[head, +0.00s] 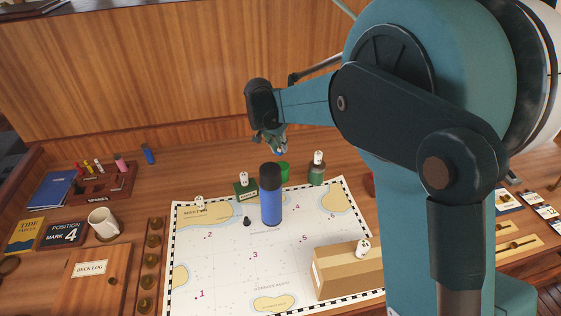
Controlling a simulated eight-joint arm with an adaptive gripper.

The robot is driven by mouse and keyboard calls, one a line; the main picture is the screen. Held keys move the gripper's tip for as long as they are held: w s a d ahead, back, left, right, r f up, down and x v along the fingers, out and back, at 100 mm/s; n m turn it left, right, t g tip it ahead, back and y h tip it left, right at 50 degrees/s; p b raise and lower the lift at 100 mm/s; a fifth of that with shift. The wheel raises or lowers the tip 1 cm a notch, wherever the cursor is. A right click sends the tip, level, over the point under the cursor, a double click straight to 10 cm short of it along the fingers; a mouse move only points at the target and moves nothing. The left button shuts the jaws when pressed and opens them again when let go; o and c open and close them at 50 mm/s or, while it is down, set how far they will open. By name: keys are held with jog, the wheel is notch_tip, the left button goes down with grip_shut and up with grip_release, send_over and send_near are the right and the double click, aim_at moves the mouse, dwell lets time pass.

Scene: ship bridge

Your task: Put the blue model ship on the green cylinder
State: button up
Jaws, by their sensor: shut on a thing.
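My gripper (275,148) hangs above the chart, behind the blue bottle, and is shut on the blue model ship (280,153). Only a small blue bit of the ship shows under the fingers; its shape is mostly hidden. A bright green cylinder (284,168) stands just below and slightly right of the ship, its lower left part hidden by the bottle. Whether the ship touches the cylinder's top, I cannot tell. A darker green cylinder (316,176) with a white tagged piece (318,157) on top stands to the right.
A blue bottle with a black cap (271,205) stands in front of the gripper on the chart (220,270). A dark green box (245,191) stands left, a cardboard box (345,272) front right. A mug (103,223) is at left. The chart's front left is mostly clear.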

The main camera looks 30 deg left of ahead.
aim_at(279, 149)
jog(key=shift+f, duration=1.8)
jog(key=shift+f, duration=1.85)
jog(key=shift+f, duration=0.2)
jog(key=o, duration=0.8)
jog(key=shift+c, duration=0.2)
jog(key=shift+r, duration=0.2)
jog(key=v, duration=1.2)
jog(key=shift+s, duration=0.1)
